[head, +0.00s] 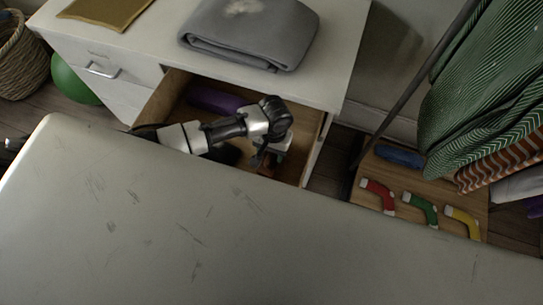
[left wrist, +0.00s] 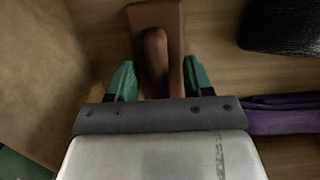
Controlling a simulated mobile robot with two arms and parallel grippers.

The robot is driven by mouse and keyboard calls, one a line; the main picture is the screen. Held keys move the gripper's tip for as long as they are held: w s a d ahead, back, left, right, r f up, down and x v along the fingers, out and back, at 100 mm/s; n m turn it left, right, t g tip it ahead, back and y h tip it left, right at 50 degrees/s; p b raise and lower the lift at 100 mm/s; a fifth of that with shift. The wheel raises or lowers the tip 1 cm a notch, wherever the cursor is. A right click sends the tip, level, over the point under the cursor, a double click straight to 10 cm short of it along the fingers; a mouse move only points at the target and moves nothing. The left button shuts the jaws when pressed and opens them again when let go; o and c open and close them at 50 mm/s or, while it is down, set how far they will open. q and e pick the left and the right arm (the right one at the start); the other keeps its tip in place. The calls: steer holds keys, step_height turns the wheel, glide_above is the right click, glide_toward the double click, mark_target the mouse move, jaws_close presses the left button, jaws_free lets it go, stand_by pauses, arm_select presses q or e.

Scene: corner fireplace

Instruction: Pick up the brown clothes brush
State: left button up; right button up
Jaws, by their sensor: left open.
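The brown clothes brush (left wrist: 170,18) lies on the wooden floor of an open drawer (head: 313,150). It has a flat, roughly rectangular body with a rounded handle along its middle. In the left wrist view, my left gripper (left wrist: 158,66) is open, with one green fingertip on either side of the brush. I cannot tell whether the fingers touch it. In the head view, my left gripper (head: 272,155) reaches down into the drawer, and only a small brown part of the brush (head: 266,171) shows below it. My right gripper is not in view.
A purple cloth (head: 215,101) and a black ribbed item (left wrist: 282,25) lie in the drawer. A folded grey blanket (head: 250,35) rests on the cabinet top (head: 160,42) above. A wooden board (head: 385,172) with coloured sock-shaped pieces and hanging striped cloths stand to the right.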

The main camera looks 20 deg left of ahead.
arm_select(q)
steer(key=shift+f, duration=0.3)
stand_by(0.5)
jaws_close()
steer(key=shift+r, duration=0.2)
step_height(320, 180, up, 10)
steer(key=shift+r+p, duration=0.1)
steer(key=shift+p, duration=0.55)
